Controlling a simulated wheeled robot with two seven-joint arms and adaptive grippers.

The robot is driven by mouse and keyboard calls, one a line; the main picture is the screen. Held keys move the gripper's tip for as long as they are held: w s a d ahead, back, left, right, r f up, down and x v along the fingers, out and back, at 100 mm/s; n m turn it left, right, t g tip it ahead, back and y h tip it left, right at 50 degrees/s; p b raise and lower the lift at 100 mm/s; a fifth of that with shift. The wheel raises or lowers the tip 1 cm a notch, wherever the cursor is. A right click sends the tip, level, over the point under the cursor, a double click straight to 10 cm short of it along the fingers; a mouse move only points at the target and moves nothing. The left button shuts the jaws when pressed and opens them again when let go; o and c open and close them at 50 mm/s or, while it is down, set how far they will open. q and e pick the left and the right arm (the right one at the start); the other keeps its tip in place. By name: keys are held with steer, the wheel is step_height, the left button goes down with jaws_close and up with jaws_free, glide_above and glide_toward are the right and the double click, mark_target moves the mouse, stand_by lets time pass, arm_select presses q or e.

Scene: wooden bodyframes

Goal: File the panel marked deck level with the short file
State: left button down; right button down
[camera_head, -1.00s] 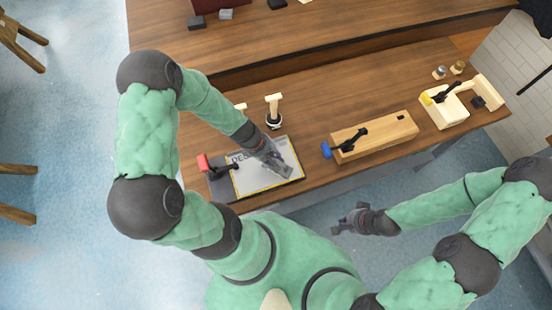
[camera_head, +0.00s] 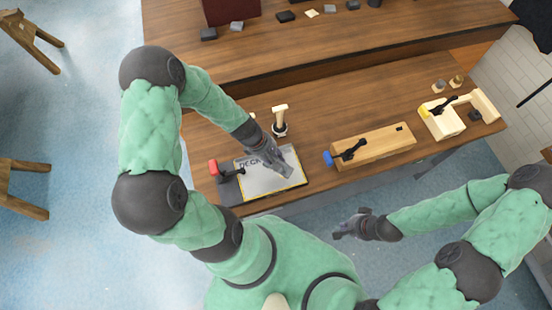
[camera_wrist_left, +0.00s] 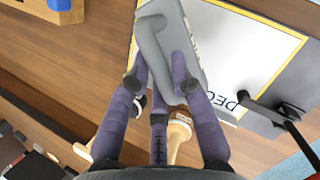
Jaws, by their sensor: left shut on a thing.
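The panel (camera_head: 270,184) is a pale grey board with a yellow border and dark letters that start with DEC. It lies at the near left of the bench, and it also shows in the left wrist view (camera_wrist_left: 258,50). A red-handled clamp (camera_head: 215,168) sits at its left edge. My left gripper (camera_head: 276,160) is shut on a grey file (camera_wrist_left: 165,40), held over the panel's upper right part. I cannot tell whether the file touches the panel; the fingers hide part of it. My right gripper (camera_head: 344,230) hangs off the bench's near side, open and empty.
A wooden-handled tool (camera_head: 280,118) stands in a dark holder just behind the panel. A wooden block (camera_head: 378,147) with a blue-handled clamp (camera_head: 328,158) lies to the right. Further right is a pale wooden frame (camera_head: 440,120). Small dark blocks lie on the back bench.

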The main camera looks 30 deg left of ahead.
arm_select(q)
steer(key=shift+r, duration=0.3)
steer(key=shift+s+d, duration=0.15)
steer(key=shift+s, duration=0.15)
steer(key=s+d+r+b, duration=0.1)
steer(key=s+d+r, duration=0.1)
steer(key=s+d, duration=0.2)
steer(key=s, duration=0.3)
steer(key=shift+d, duration=0.15)
